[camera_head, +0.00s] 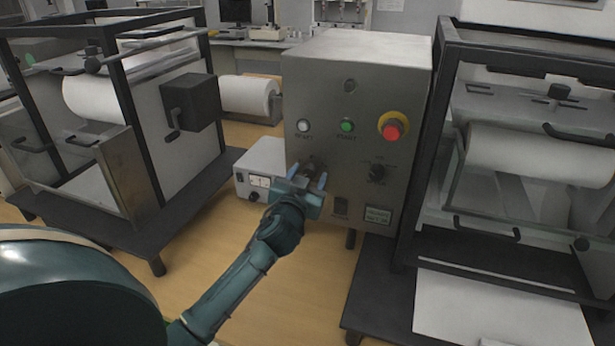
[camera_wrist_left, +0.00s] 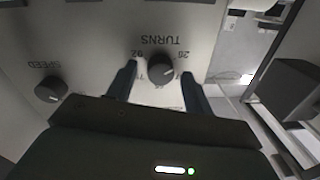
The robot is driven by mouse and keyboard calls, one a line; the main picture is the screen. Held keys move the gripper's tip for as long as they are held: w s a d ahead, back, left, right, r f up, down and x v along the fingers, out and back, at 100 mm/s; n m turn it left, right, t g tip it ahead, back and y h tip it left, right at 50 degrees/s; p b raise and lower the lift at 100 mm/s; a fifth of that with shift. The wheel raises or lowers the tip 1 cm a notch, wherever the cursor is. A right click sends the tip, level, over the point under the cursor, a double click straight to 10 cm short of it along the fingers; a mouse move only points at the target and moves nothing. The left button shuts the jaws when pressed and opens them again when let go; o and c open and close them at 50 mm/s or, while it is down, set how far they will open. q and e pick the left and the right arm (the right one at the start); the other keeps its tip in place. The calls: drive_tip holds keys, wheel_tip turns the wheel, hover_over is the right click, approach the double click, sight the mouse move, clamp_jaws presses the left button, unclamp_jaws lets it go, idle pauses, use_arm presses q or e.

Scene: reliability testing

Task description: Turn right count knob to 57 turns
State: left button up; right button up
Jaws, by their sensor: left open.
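A grey metal control box (camera_head: 335,70) stands on the table in the middle of the head view. Its turns knob (camera_head: 313,163) is dark and round. In the left wrist view the turns knob (camera_wrist_left: 162,68) appears upside down under the word TURNS, with small numbers around it. My left gripper (camera_head: 308,178) is open at this knob. In the left wrist view its fingertips (camera_wrist_left: 158,76) stand on either side of the knob, with visible gaps. The speed knob (camera_head: 377,172) is to the right on the panel; it also shows in the left wrist view (camera_wrist_left: 48,90). My right gripper is out of view.
Above the knobs are a white button (camera_head: 303,126), a green button (camera_head: 347,126) and a red emergency stop (camera_head: 393,127). A small white instrument box (camera_head: 262,165) stands close left of my gripper. Framed roller machines (camera_head: 120,130) stand on both sides.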

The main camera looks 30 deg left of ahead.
use_arm(q)
drive_tip(key=shift+c, duration=0.4)
drive_tip(key=c, duration=0.9)
drive_tip(key=m, duration=1.1)
drive_tip(key=shift+f+m+t+p, duration=0.1)
drive_tip(key=shift+m+t+p, duration=0.2)
drive_tip(key=shift+m+t, duration=0.1)
drive_tip(key=o, duration=1)
